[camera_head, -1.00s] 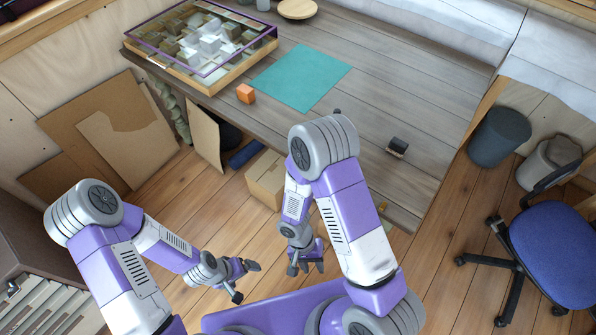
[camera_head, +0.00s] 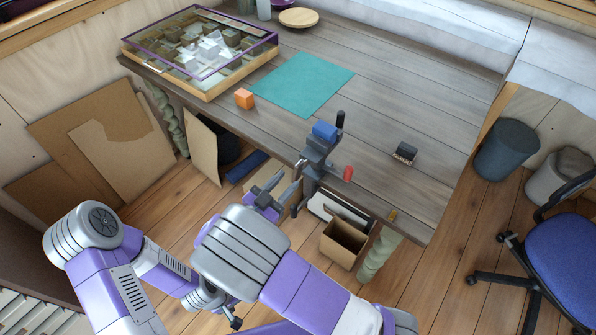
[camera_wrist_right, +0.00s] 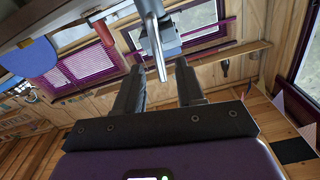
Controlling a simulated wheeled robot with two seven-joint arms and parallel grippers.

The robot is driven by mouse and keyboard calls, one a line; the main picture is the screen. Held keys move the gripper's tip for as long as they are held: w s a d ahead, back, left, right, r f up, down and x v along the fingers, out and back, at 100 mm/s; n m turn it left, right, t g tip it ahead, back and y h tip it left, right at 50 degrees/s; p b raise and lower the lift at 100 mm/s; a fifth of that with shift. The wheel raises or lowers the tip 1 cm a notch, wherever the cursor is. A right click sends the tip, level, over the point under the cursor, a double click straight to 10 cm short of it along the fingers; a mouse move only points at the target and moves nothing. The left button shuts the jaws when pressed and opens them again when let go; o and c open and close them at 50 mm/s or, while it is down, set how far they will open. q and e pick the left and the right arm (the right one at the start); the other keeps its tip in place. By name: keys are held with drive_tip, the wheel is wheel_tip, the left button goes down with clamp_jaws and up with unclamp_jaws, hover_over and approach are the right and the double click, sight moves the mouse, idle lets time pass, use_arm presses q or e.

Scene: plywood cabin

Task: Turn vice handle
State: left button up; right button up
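The grey vice (camera_head: 316,152) is fixed at the table's front edge, with a blue block (camera_head: 325,131) at its top. Its handle has a red grip (camera_head: 348,173) on the right side. My right gripper (camera_head: 291,187) is in front of the vice, close to its handle. In the right wrist view, the fingers of my right gripper (camera_wrist_right: 160,78) are apart, with a metal bar (camera_wrist_right: 153,38) of the vice at or just beyond the fingertips; contact is unclear. The red grip (camera_wrist_right: 98,28) shows to the left. My left gripper (camera_head: 235,312) is low, mostly hidden behind my right arm.
An open cardboard box (camera_head: 343,243) is on the floor below. A blue chair (camera_head: 560,255) stands right.

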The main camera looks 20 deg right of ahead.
sight(294, 174)
drive_tip(key=x, duration=0.6)
drive_tip(key=shift+c, duration=0.4)
clamp_jaws()
